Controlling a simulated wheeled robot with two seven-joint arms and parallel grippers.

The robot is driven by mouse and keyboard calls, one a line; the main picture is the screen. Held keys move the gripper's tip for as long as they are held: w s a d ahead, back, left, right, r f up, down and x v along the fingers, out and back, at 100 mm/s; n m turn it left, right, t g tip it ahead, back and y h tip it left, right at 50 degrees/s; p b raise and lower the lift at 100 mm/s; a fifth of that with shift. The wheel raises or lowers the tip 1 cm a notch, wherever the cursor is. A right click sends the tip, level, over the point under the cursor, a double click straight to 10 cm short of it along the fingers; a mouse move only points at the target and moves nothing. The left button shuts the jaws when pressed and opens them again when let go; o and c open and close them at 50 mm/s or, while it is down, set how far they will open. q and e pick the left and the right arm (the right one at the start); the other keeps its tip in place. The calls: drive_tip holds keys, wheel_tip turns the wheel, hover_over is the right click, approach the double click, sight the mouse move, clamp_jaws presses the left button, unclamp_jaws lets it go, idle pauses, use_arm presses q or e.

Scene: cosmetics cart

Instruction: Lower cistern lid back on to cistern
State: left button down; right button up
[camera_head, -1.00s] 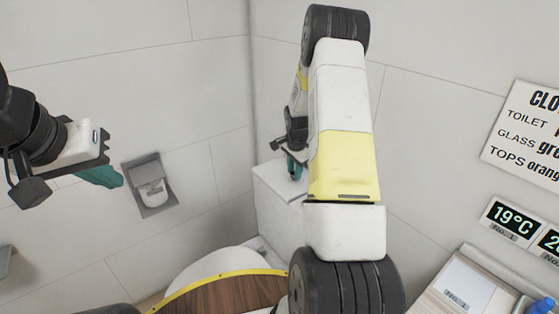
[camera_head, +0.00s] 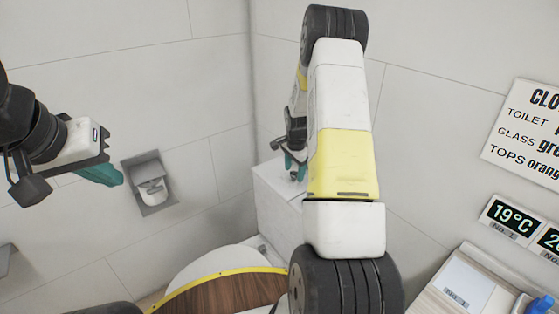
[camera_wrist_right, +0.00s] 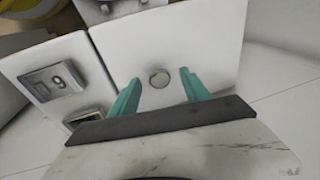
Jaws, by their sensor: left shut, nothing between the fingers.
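The white cistern (camera_head: 284,212) stands in the corner in the head view, partly hidden by my right arm. Its white lid (camera_head: 268,178) appears to lie on top; I cannot tell whether it is fully seated. In the right wrist view the lid (camera_wrist_right: 205,42) shows a round button (camera_wrist_right: 159,78). My right gripper (camera_head: 296,172) is open over the lid. Its two teal fingers stand apart on either side of the button in the right wrist view (camera_wrist_right: 160,92), with nothing between them. My left gripper (camera_head: 118,180) is shut and empty, out at the left, away from the cistern.
A wall recess with a paper holder (camera_head: 150,185) is behind my left gripper. A wooden panel with yellow edging (camera_head: 225,292) and the white toilet (camera_head: 215,262) are below. A counter (camera_head: 465,285) with a blue bottle (camera_head: 543,306) stands at right.

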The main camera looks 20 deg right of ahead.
drive_tip(key=shift+s+f, duration=0.1)
drive_tip(key=shift+s, duration=0.05)
drive_tip(key=v, duration=0.7)
drive_tip(key=shift+r, duration=0.4)
drive_tip(key=s+a+r+n+t+y, duration=0.1)
drive_tip(key=s+a+r+n, duration=0.4)
drive_tip(key=r, duration=0.5)
drive_tip(key=s+a+r+n+t+y, duration=0.1)
drive_tip(key=s+a+r+n, duration=0.1)
drive_tip(key=s+a+r, duration=0.45)
drive_tip(key=s+a+r+n+t, duration=0.1)
drive_tip(key=s+r+n, duration=0.3)
drive_tip(key=s, duration=0.5)
drive_tip(key=s+a+r+n+t+y, duration=0.1)
drive_tip(key=s+a+r+n, duration=0.2)
drive_tip(key=s, duration=0.6)
drive_tip(key=shift+s+a+r+n, duration=0.35)
drive_tip(key=shift+a+r+n, duration=0.1)
drive_tip(key=shift+a, duration=0.15)
